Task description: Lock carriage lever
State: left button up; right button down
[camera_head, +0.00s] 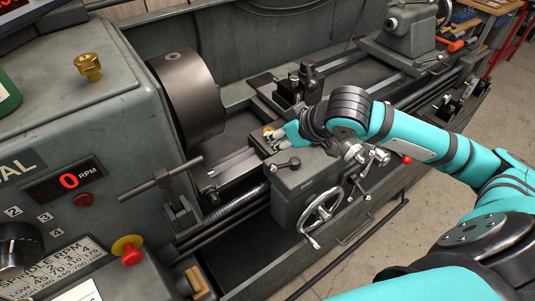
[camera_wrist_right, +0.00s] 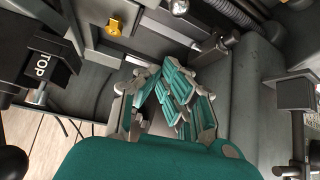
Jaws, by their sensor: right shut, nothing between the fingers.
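A small lever with a dark round knob (camera_head: 287,163) sits on top of the lathe carriage (camera_head: 300,190); it looks like the carriage lever, though I cannot tell for sure. My right gripper (camera_head: 276,133) is over the carriage top, just behind this lever and apart from it in the head view. In the right wrist view my right gripper (camera_wrist_right: 165,80) has its teal and grey fingers closed together with nothing between them. I cannot tell from the wrist view which part is the lever. My left gripper is in neither view.
The chuck (camera_head: 188,98) stands left of the carriage. A silver handwheel (camera_head: 322,212) is on the carriage front, and a red-knobbed lever (camera_head: 406,160) is to its right. The tool post (camera_head: 305,84) rises behind my right gripper. A yellow part (camera_wrist_right: 113,27) shows near the fingers.

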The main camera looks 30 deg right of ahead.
aim_at(285, 166)
jog(key=shift+w+f, duration=0.15)
notch_tip(285, 166, down, 8)
jog(key=w+a+p, duration=0.1)
jog(key=w+p, duration=0.1)
jog(key=p, duration=0.1)
jog(key=shift+w, duration=0.2)
dwell(0.4)
jog(key=shift+w, duration=0.1)
